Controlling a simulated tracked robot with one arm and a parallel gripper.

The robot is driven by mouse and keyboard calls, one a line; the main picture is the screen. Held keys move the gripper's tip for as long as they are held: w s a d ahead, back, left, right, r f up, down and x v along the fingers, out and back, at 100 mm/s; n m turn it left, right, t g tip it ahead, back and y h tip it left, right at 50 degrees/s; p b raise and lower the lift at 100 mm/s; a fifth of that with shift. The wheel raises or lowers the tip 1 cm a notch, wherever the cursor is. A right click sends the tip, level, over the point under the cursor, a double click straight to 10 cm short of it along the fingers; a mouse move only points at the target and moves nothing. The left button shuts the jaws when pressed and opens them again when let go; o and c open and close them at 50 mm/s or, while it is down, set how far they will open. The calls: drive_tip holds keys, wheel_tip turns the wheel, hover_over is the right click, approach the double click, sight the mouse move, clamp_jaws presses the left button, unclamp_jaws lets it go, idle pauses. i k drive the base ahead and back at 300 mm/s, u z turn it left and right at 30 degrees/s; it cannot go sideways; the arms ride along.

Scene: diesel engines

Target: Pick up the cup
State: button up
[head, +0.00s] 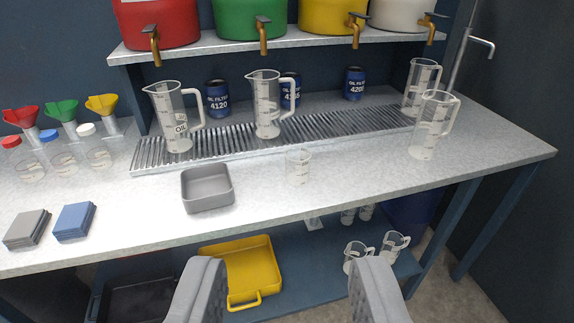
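A small clear cup (299,166) with faint markings stands upright on the grey bench top, near the middle and in front of the slotted drain grate. My gripper (285,290) shows at the bottom of the view. Its two grey fingers are wide apart and nothing is between them. It is in front of the bench and apart from the cup, which appears above the gap between the fingers.
A grey tray (208,190) sits left of the cup. Tall clear jugs stand behind (268,105) and right (433,125). Blue oil filters (217,98) stand at the back. A yellow tray (243,272) and jugs are on the lower shelf. Bench around the cup's right is clear.

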sight(297, 158)
drive_tip(key=i, duration=0.9)
drive_tip(key=z, duration=0.05)
